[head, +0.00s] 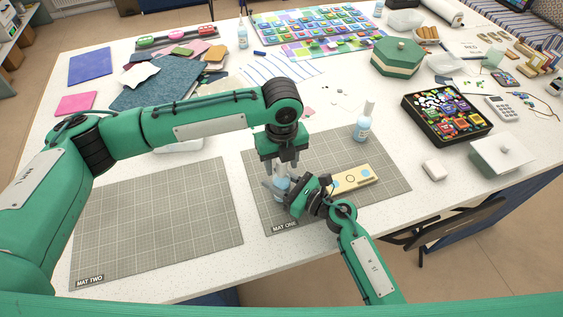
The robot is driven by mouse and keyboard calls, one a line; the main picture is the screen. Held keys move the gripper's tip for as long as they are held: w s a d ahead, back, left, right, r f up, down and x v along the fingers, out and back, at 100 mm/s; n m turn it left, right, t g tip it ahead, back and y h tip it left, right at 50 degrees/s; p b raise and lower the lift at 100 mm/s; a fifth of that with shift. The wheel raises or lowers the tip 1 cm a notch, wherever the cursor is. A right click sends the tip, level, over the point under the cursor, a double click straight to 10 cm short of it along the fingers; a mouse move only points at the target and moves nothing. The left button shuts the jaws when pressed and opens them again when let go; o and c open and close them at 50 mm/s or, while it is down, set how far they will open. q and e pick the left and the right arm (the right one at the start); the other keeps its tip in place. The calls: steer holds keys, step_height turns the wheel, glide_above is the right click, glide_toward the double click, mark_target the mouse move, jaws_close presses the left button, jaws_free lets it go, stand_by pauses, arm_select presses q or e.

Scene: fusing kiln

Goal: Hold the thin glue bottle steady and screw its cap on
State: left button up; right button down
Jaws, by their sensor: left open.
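A small bottle with a pale blue label (281,184) stands on mat one, mostly hidden by my two grippers. My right gripper (279,191) reaches in low from the right, its fingers around the bottle's body and apparently shut on it. My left gripper (283,164) points straight down above the bottle, its two fingers open over the bottle's top. I cannot make out the cap or whether it sits on the neck. Another blue-labelled bottle (363,122), with a white top, stands upright at the back right of the mat.
A cream board with round spots (367,174) lies on mat one (392,187), right of my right gripper. Mat two (150,225) is bare at the left. A black tray of colourful pieces (487,130), a white block (434,170) and a lidded white box (504,157) stand at the right.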

arm_select(q)
step_height(320, 180, up, 12)
steer(key=shift+f, duration=0.2)
arm_select(e)
steer(key=c, duration=0.7)
jaws_free()
steer(key=shift+c, duration=0.2)
arm_select(q)
steer(key=shift+f, duration=0.35)
arm_select(e)
steer(key=shift+s+d+f, duration=0.15)
steer(key=shift+s+d, duration=0.2)
steer(key=shift+d, duration=0.15)
arm_select(q)
step_height(320, 180, down, 4)
steer(key=b, duration=0.5)
steer(key=shift+f, duration=0.15)
arm_select(e)
steer(key=v, duration=1.2)
steer(key=shift+w, duration=0.1)
steer(key=shift+s+d, duration=0.25)
steer(key=shift+d, duration=0.1)
